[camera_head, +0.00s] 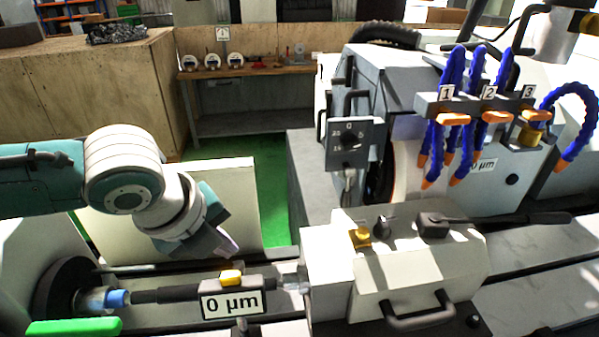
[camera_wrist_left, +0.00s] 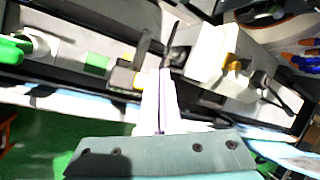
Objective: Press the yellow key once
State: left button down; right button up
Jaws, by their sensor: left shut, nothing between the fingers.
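A small yellow key (camera_head: 231,277) sits on top of the dark gauge block with the "0 µm" display (camera_head: 232,303), on the machine bed. In the left wrist view the yellow key (camera_wrist_left: 138,80) lies just left of my fingertips. A second yellow part (camera_head: 360,237) stands on the pale tailstock housing; it also shows in the wrist view (camera_wrist_left: 233,63). My left gripper (camera_head: 228,248) is shut and empty, tilted downward, just above and behind the gauge block. Whether its tips touch anything is unclear. My right gripper is not in view.
The tailstock housing (camera_head: 412,268) with its front handle stands right of the gauge. A green handle (camera_head: 75,327) is at the lower left. Blue coolant hoses (camera_head: 455,75) hang at the upper right. A workbench (camera_head: 245,72) stands behind.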

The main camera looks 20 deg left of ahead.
pick_arm(q)
jog(key=r, duration=0.1)
jog(key=r+p, duration=0.1)
jog(key=w+r+p, duration=0.1)
jog(key=shift+w+a+r, duration=0.1)
jog(key=shift+a+r, duration=0.15)
jog(key=shift+a, duration=0.1)
dwell(0.4)
jog(key=s+d+r+n+h, duration=0.2)
jog(key=s+d+n, duration=0.6)
jog(key=s+d, duration=0.3)
jog(key=s+a+r+n+g+y+p, duration=0.1)
jog(key=s+a+r+n, duration=0.4)
jog(key=s+n, duration=0.4)
jog(key=n, duration=0.5)
jog(key=shift+s+g+y, duration=0.3)
jog(key=shift+y, duration=0.1)
